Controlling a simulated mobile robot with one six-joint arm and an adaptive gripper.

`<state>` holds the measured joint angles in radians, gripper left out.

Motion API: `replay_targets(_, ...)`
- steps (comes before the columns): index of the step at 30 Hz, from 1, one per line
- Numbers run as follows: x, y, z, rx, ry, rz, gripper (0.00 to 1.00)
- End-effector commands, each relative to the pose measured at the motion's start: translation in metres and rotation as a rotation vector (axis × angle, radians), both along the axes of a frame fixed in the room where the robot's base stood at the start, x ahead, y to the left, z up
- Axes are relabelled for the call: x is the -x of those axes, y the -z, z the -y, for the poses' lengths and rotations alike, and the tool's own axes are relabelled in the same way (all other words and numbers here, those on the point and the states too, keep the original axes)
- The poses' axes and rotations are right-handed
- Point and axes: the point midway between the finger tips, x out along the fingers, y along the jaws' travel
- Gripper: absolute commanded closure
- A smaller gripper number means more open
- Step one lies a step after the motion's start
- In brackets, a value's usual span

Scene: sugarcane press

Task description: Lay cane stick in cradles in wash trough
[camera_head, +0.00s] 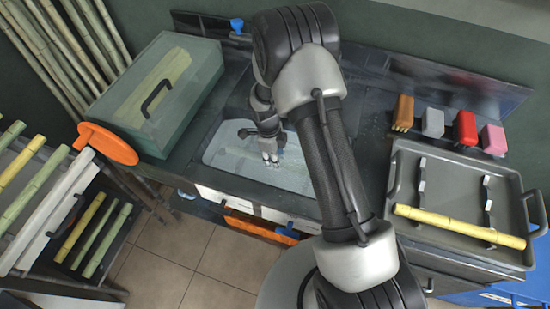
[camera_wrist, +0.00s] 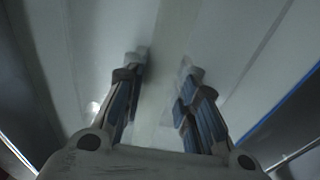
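My gripper (camera_head: 270,158) reaches down over the pale, water-like basin (camera_head: 222,152) set in the dark counter, which looks like the wash trough. In the wrist view my gripper (camera_wrist: 162,72) has its two fingers apart. A pale, blurred band (camera_wrist: 172,40) runs lengthwise beneath and between them; I cannot tell whether it is a cane stick or the basin floor. A yellow cane stick (camera_head: 460,226) lies across the front of a grey tray at the right. That tray holds two dark cradle strips (camera_head: 487,205) with pale tips. No cradles are clear in the basin.
A greenish see-through box (camera_head: 185,112) with a handle stands left of the basin. An orange disc (camera_head: 108,143) and a rack of cane sticks (camera_head: 35,195) are at the left. Several coloured blocks (camera_head: 466,128) line the back right. My arm hides the counter's middle.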

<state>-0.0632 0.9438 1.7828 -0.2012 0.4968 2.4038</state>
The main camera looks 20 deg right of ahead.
Motion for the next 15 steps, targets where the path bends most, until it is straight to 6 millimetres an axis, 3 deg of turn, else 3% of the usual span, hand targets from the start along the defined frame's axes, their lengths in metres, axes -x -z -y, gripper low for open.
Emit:
replay_targets(10, -0.0002, -0.0002, 0.0000, 0.000, 0.000, 0.000, 0.50)
replay_targets(15, 0.0000, -0.0001, 0.0000, 0.000, 0.000, 0.000, 0.50)
